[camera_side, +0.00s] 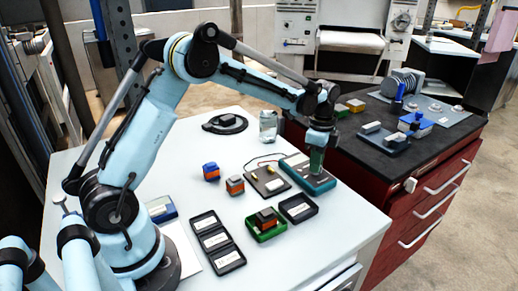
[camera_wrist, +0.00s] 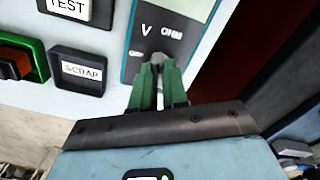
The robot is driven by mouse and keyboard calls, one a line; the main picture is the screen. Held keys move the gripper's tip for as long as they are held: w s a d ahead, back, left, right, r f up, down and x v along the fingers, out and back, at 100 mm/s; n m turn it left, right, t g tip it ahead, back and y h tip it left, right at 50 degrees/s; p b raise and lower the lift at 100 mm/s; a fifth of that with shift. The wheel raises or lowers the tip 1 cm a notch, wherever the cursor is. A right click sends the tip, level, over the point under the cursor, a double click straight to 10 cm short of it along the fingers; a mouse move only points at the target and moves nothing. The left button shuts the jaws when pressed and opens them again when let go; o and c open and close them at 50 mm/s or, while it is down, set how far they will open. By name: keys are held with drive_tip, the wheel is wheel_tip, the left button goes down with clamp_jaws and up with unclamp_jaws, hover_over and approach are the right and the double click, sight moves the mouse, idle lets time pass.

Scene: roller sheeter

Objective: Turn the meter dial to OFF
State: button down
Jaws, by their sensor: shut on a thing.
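The meter (camera_side: 302,179) is a teal-edged box with a dark face, lying on the white table towards its right edge. In the wrist view its dark face (camera_wrist: 134,62) shows a "V" mark and other small labels around the dial, too small to read surely. The dial (camera_wrist: 157,57) is a small grey knob between my fingertips, mostly hidden by them. My gripper (camera_wrist: 159,72) has green fingers, shut on the dial. In the side view my gripper (camera_side: 316,168) points down onto the meter's face. I cannot tell which mark the dial points to.
A circuit board (camera_side: 254,181) with a red wire lies left of the meter. A black tray (camera_side: 288,205) and a green tray (camera_side: 253,233) holding a block sit in front. Two small blocks (camera_side: 210,171) (camera_side: 235,186) stand further left. A glass jar (camera_side: 268,126) stands behind.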

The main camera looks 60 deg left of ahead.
drive_tip(key=n, duration=1.2)
idle(0.6)
drive_tip(key=c, duration=1.1)
unclamp_jaws()
drive_tip(key=shift+c, duration=0.2)
drive_tip(key=shift+r, duration=0.1)
wheel_tip(320, 180, up, 12)
